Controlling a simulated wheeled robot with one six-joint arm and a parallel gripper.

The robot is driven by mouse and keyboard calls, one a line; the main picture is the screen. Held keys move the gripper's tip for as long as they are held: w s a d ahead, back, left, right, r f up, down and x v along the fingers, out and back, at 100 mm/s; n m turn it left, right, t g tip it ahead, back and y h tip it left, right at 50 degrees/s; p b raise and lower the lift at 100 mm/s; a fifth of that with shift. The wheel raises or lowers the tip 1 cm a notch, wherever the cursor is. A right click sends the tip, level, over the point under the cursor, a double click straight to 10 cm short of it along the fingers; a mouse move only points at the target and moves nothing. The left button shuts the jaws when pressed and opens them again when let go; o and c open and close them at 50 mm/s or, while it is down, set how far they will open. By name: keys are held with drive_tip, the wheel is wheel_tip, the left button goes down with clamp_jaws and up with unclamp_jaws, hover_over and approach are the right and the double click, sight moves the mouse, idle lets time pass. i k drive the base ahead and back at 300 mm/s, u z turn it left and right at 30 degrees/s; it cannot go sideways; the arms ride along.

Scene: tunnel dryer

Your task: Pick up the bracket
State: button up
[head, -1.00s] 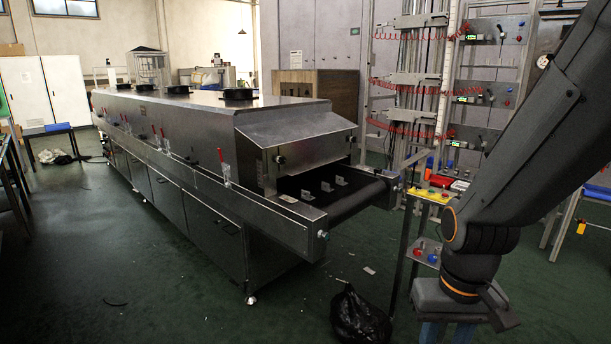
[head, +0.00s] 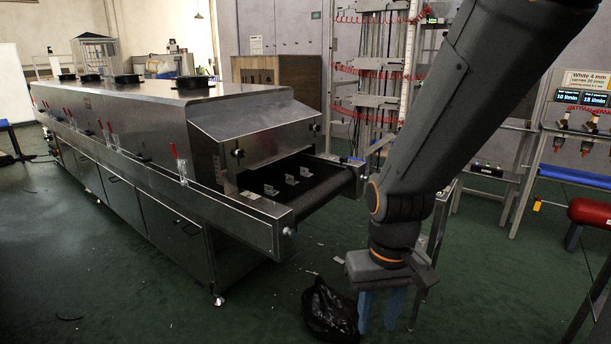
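Small light-grey metal brackets sit on the dark conveyor belt (head: 325,186) at the dryer's outlet. Three stand in a slanting row: a near bracket (head: 270,190), a middle bracket (head: 291,180) and a far bracket (head: 306,172). A flatter pale piece (head: 250,195) lies at the belt's near side; I cannot tell if it is a bracket. My gripper (head: 380,312) points down with its blue fingers apart. It is to the right of the belt's end, away from the brackets, with nothing visible between its fingers.
The long steel tunnel dryer (head: 150,110) fills the left. A side rail (head: 200,190) edges the belt. A black bag (head: 328,310) lies on the floor beside my gripper. A rack with red hoses (head: 375,70) stands behind. Green floor is open at front left.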

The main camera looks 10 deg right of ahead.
sight(304, 171)
drive_tip(key=z, duration=0.45)
drive_tip(key=i, duration=1.35)
drive_tip(key=u, duration=0.2)
drive_tip(key=i, duration=0.85)
drive_tip(key=u, duration=0.75)
drive_tip(key=i, duration=0.3)
drive_tip(key=u, duration=0.25)
